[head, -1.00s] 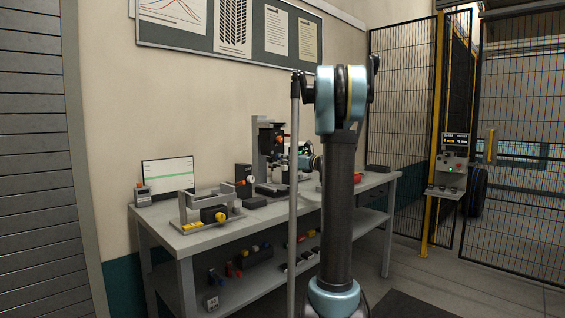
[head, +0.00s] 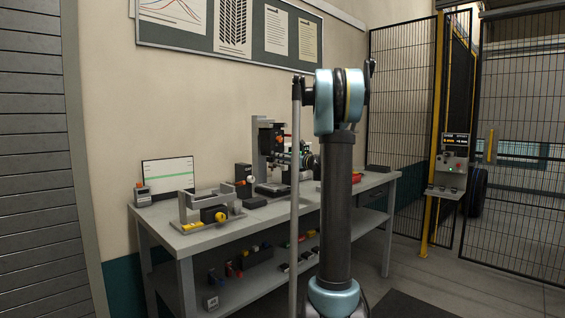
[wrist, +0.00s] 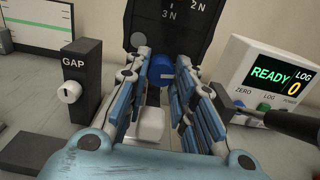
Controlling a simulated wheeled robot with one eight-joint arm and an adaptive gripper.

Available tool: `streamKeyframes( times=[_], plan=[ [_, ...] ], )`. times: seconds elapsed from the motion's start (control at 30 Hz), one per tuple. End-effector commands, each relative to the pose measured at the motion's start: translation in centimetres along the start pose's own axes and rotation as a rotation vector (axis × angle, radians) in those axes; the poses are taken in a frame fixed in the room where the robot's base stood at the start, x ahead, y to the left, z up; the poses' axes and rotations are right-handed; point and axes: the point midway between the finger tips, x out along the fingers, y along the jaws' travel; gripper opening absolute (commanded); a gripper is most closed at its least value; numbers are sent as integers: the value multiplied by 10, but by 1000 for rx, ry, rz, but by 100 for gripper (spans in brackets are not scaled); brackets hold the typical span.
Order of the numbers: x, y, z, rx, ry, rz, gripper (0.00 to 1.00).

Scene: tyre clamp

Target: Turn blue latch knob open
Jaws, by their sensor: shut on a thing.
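The blue knob (wrist: 159,69) is a short blue cylinder in the wrist view, in front of a black upright panel (wrist: 168,22) marked "2 N" and "3 N". My gripper (wrist: 162,74) has its two fingers on either side of the knob, shut on it. The fingers hide the knob's sides, so its exact turn angle cannot be told. A white rounded block (wrist: 150,124) shows between the fingers, nearer the wrist. In the head view the knob is hidden by my arm and the bench gear.
A black "GAP" post (wrist: 79,80) with a white knob stands left of my gripper. A "READY" display box (wrist: 268,80) stands close on the right. In the head view, the workbench (head: 245,219) carries a yellow-knobbed fixture (head: 213,214) and a red tray (head: 356,178).

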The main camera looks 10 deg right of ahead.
Motion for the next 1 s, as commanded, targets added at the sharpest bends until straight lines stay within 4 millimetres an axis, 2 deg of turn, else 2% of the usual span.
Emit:
streamKeyframes(
  times=[0.3, 0.63, 0.67, 0.73, 1.0],
  plan=[
    [0, -1, 0, -123, 0, -2, 0],
    [0, -1, 0, -139, 0, -2, 0],
    [0, -1, 0, -139, 0, -2, 28],
    [0, -1, 0, -139, 0, -2, 44],
    [0, -1, 0, -139, 0, -1, 44]
  ],
)
